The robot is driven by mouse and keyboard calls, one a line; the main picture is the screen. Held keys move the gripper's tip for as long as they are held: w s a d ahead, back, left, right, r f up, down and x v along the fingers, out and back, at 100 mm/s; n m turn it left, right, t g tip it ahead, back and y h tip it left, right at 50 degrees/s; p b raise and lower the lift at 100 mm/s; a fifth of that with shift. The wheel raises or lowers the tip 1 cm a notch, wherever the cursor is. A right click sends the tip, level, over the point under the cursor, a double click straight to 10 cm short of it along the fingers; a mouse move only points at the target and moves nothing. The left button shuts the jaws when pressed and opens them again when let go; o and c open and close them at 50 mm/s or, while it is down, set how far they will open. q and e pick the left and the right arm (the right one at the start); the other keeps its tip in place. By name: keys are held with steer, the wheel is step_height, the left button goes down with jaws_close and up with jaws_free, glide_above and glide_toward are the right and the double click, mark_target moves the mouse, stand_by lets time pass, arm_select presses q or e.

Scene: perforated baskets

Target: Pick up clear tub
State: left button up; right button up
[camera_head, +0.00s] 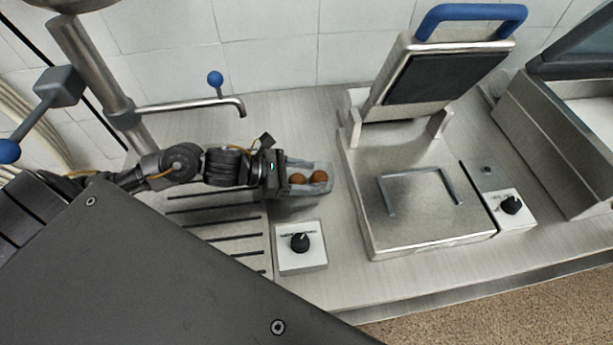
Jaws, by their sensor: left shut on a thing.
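A clear tub (326,188) with brown round items (319,176) in it shows in the head view, just left of the flat metal appliance. My left gripper (285,172) reaches in from the left and is shut on the near end of the tub. The fingers are small and dark here, and the gripper hides the tub's left end. I cannot tell how far the tub is above the counter. My right gripper is not in view.
An appliance with a raised lid and blue handle (470,12) stands right of the tub. A control box with a black knob (300,243) is just below. A tap (195,105) is behind my arm. A slotted drain area (225,225) lies below it.

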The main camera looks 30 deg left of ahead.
arm_select(q)
steer(key=shift+r+b, duration=0.4)
steer(key=shift+r, duration=0.35)
steer(key=s+d+r+p, duration=0.3)
steer(key=d+r+p, duration=0.3)
steer(key=d+r, duration=0.7)
steer(key=shift+w+d+f+b, duration=0.15)
steer(key=shift+w+f, duration=0.15)
steer(key=shift+w, duration=0.55)
steer(key=shift+w+d+f+b, duration=0.2)
steer(key=shift+w+f, duration=0.15)
steer(key=shift+w, duration=0.45)
steer(key=shift+w+d+f+b, duration=0.15)
steer(key=shift+w+f, duration=0.15)
steer(key=shift+w, duration=0.55)
